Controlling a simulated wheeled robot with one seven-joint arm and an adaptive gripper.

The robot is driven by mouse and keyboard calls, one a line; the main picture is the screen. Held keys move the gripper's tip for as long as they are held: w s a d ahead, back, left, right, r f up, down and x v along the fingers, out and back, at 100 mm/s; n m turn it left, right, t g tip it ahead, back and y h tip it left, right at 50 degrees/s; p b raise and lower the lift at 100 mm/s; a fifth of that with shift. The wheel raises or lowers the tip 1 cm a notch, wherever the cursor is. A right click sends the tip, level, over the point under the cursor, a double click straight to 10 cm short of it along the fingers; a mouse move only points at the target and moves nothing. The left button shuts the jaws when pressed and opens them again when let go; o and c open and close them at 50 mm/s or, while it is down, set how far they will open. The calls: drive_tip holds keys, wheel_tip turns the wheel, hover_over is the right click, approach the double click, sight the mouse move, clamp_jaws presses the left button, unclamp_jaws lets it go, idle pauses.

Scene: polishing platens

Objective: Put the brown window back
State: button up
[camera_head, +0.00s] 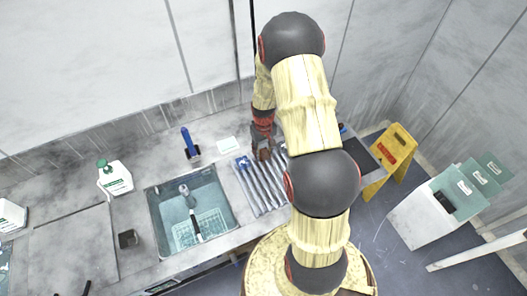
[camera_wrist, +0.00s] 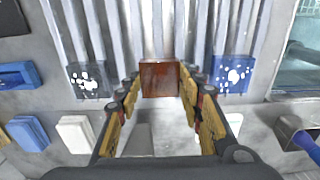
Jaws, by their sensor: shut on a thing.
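The brown window (camera_wrist: 160,79) is a small reddish-brown square plate. In the wrist view it sits between my gripper's (camera_wrist: 159,91) two fingertips, which are shut on it. Behind it is a ribbed grey drainer (camera_wrist: 190,28) with long parallel grooves; I cannot tell whether the window touches it. A black white-speckled block (camera_wrist: 88,80) is to the left of the window and a blue white-speckled block (camera_wrist: 233,75) to the right. In the head view my gripper (camera_head: 263,151) is at the far end of the drainer (camera_head: 264,190), and my arm covers part of the counter.
A sink (camera_head: 160,237) with a tap lies left of the drainer. A blue-handled tool (camera_head: 188,143), a white card (camera_head: 228,145) and a green-capped jug (camera_head: 115,180) stand on the counter. A yellow floor sign (camera_head: 390,155) and a white bin (camera_head: 420,218) are at the right.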

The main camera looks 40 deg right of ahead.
drive_tip(key=o, duration=0.8)
drive_tip(key=shift+f, duration=0.15)
drive_tip(key=shift+c, duration=0.2)
drive_tip(key=o, duration=0.5)
drive_tip(key=shift+c, duration=0.2)
